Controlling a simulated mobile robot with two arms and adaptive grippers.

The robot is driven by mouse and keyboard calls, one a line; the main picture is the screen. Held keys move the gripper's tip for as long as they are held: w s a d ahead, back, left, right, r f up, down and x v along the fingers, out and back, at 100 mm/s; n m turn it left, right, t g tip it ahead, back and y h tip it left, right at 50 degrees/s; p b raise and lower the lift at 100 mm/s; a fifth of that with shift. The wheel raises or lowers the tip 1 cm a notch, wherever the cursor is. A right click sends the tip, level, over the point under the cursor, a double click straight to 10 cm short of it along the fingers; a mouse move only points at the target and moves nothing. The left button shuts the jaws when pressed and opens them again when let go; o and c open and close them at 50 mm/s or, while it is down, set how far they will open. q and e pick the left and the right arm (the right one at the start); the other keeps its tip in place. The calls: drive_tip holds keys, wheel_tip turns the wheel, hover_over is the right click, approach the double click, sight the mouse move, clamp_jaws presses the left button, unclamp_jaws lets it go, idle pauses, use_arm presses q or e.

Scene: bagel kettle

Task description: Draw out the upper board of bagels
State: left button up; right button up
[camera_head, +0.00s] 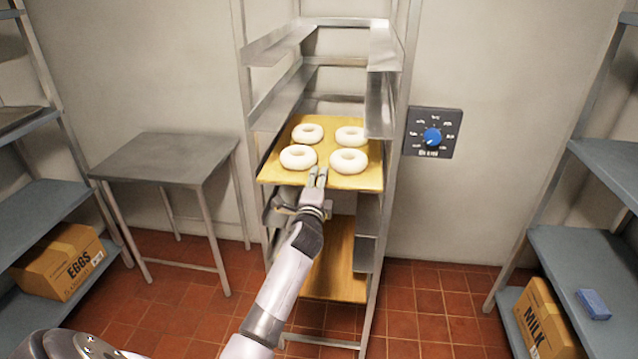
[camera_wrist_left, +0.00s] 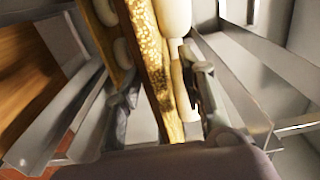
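The upper board (camera_head: 345,180) is a tan board in the rack, with several pale bagels (camera_head: 348,161) on it. My left gripper (camera_head: 318,177) is at the middle of its front edge. In the left wrist view the board (camera_wrist_left: 152,60) runs between the two fingers of my left gripper (camera_wrist_left: 165,90), one above and one below. The fingers stand apart, with a gap showing on the lower side. Bagels (camera_wrist_left: 174,18) show on the board's upper side. My right gripper is not in view.
The metal rack (camera_head: 384,100) has side rails; a lower wooden board (camera_head: 338,262) sits beneath. A bare grey table (camera_head: 165,157) stands left of the rack. A blue dial (camera_head: 432,137) is on the wall. Shelves stand at both sides, with an eggs box (camera_head: 60,262) and milk box (camera_head: 543,318).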

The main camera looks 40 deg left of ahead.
use_arm(q)
drive_tip(key=p+v, duration=0.2)
drive_tip(key=v, duration=0.5)
idle(0.6)
